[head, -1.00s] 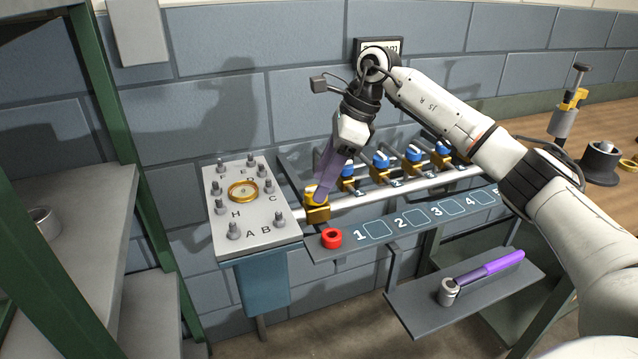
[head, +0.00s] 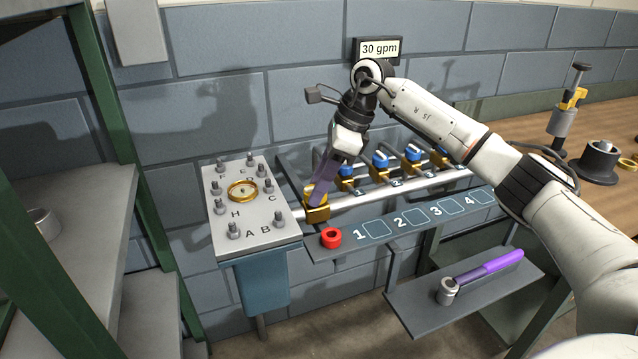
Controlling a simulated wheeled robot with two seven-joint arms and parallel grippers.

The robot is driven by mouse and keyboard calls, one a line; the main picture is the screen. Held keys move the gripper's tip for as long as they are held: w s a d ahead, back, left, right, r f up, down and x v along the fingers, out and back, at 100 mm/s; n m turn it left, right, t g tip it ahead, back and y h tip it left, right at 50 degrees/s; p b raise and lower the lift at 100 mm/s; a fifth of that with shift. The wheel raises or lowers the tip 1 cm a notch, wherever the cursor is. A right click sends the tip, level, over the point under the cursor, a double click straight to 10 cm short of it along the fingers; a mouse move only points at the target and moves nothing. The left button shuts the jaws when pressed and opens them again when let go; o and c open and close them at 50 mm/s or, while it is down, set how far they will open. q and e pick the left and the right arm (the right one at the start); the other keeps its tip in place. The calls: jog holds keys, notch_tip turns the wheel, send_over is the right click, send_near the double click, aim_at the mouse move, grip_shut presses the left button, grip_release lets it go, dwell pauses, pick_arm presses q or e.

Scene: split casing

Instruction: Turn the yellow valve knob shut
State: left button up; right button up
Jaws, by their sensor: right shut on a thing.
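The yellow valve knob (head: 318,213) sits on the pipe just right of the grey lettered plate. My right gripper (head: 318,192), with purple fingers, reaches down onto its top from above and is shut on it. The fingers hide part of the knob. The display on the wall (head: 380,49) reads 30 gpm. My left gripper is not in view.
The grey plate (head: 222,186) has several bolts and a brass ring (head: 242,191). Several blue-topped valves stand behind. A purple-handled wrench (head: 485,270) rests on the lower shelf (head: 430,315). A green-framed rack (head: 110,130) stands at left.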

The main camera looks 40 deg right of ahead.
jog(key=m+t+h, duration=0.1)
jog(key=m, duration=0.3)
jog(key=shift+s+a+r+p, duration=0.1)
jog(key=shift+p, duration=0.2)
jog(key=m+h, duration=0.1)
jog(key=m, duration=0.1)
jog(key=m+t, duration=0.1)
jog(key=m, duration=0.1)
jog(key=shift+a+h, duration=0.2)
jog(key=shift+h, duration=0.2)
jog(key=m+h, duration=0.1)
jog(key=m, duration=0.4)
jog(key=shift+a+h, duration=0.15)
jog(key=shift+h, duration=0.25)
jog(key=m, duration=0.2)
jog(key=m+h+b, duration=0.1)
jog(key=m, duration=0.1)
jog(key=shift+a+m+g+h, duration=0.1)
jog(key=shift+m+g+h, duration=0.2)
jog(key=shift+g, duration=0.1)
jog(key=o, duration=1)
jog(key=shift+o, duration=0.2)
